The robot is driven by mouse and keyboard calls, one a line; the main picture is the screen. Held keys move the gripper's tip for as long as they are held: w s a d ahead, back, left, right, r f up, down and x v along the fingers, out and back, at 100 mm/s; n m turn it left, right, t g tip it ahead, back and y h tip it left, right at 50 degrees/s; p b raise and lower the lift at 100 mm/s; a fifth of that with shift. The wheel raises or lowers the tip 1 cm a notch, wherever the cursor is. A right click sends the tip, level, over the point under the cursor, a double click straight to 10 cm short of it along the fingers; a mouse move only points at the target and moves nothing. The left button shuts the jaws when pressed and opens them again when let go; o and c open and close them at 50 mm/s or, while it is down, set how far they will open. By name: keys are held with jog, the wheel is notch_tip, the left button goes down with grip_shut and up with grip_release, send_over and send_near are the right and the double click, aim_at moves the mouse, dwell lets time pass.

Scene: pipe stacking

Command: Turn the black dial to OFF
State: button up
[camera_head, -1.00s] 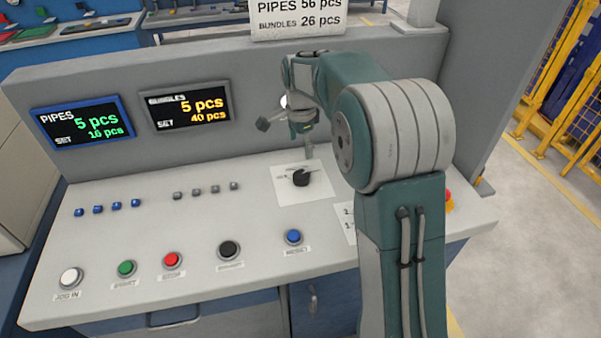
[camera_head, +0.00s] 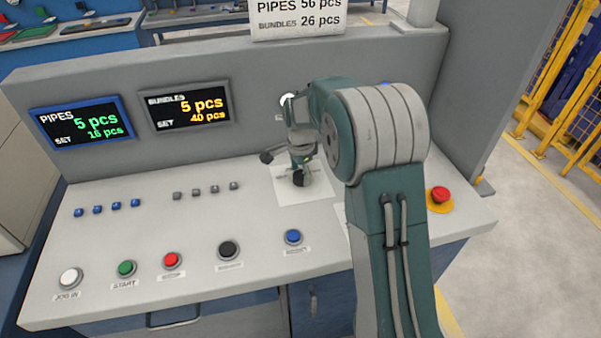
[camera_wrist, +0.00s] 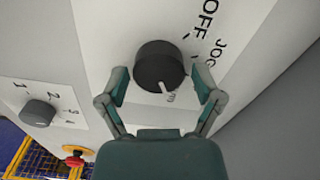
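The black dial (camera_head: 299,178) sits on a white label plate (camera_head: 318,187) on the console panel. In the wrist view the black dial (camera_wrist: 158,64) has a pale pointer mark at its lower edge, and the words OFF and JOG are printed to its right. The pointer is turned away from OFF, toward a partly hidden label. My gripper (camera_wrist: 160,88) is open, with one finger on each side of the dial. I cannot tell whether the fingers touch it. In the head view my gripper (camera_head: 301,165) is just above the dial, partly hiding it.
A second dial (camera_wrist: 38,112) with numbers and a red emergency button (camera_head: 440,195) lie beside the arm. A blue button (camera_head: 293,237) is in front of the dial. Several other buttons line the panel's front. The upright back wall (camera_head: 270,110) stands close behind the gripper.

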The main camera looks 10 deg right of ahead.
jog(key=c, duration=0.5)
jog(key=shift+o, duration=0.2)
jog(key=shift+n, duration=0.4)
jog(key=n, duration=0.4)
jog(key=shift+n, duration=0.3)
jog(key=n, duration=1.1)
jog(key=shift+n, duration=0.4)
jog(key=n, duration=0.6)
jog(key=shift+n, duration=0.3)
